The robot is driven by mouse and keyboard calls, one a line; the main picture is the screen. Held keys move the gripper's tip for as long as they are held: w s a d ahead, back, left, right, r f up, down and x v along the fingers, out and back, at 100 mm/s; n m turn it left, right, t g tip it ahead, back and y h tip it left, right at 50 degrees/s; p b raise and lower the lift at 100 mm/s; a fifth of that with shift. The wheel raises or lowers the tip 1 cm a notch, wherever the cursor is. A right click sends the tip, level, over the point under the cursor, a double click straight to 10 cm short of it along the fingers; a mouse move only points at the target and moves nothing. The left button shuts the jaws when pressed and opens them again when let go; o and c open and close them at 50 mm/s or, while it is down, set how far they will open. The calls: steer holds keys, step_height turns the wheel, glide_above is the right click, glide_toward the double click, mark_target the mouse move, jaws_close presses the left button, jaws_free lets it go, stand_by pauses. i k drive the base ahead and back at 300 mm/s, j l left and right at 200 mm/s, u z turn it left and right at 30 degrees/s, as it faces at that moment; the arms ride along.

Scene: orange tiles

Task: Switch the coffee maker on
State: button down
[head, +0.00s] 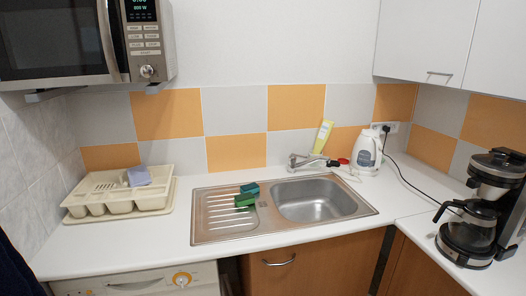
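The coffee maker (492,190) stands on the right-hand counter at the right edge of the head view, partly cut off by the frame. It is black and silver, with a glass carafe (467,232) on its base and a black handle toward the left. The carafe looks empty. I cannot make out a switch or a lit lamp on it. My gripper does not show in this view.
A steel sink (240,222) with green sponges (247,195) is in the middle counter. A white kettle (367,152) with a black cord stands behind it. A cream dish rack (119,204) is at left, below a microwave (80,40). Cabinets (450,40) hang above right.

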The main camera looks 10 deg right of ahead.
mark_target(462, 261)
steer(key=z, duration=1.25)
